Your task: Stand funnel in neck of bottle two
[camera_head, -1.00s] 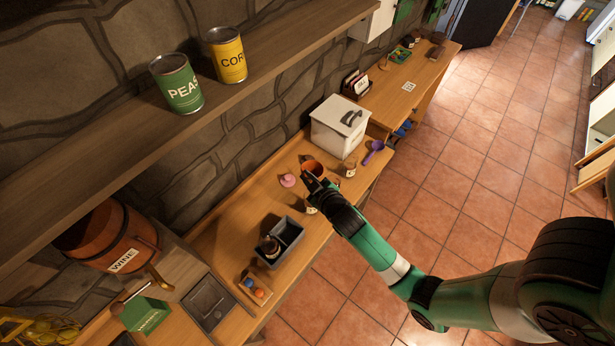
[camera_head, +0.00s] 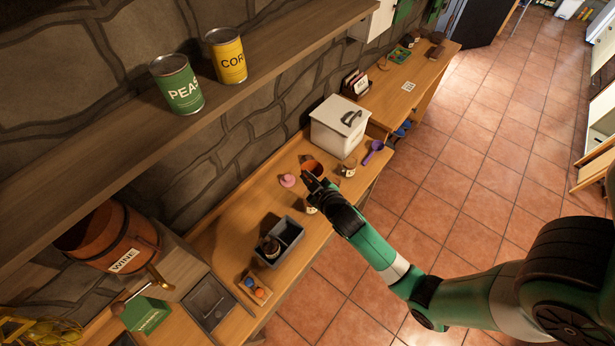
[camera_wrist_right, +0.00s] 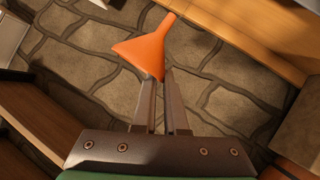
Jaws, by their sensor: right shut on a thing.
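The orange funnel (camera_head: 313,166) is in the jaws of my right gripper (camera_head: 309,178), above the wooden counter. In the right wrist view the funnel (camera_wrist_right: 144,50) shows tilted, its wide rim side at the fingertips of my right gripper (camera_wrist_right: 160,78) and its spout pointing away to the upper right. A small labelled bottle-like vessel (camera_head: 348,168) stands to the right of the funnel. Another labelled vessel (camera_head: 311,208) is partly hidden by my right gripper. I cannot read which is bottle two. My left gripper is not in view.
A white lidded bin (camera_head: 338,130) and a purple scoop (camera_head: 374,150) are behind the vessels. A pink object (camera_head: 288,180) lies left of the funnel. A grey divided caddy (camera_head: 289,231) stands nearer. A shelf with cans hangs above.

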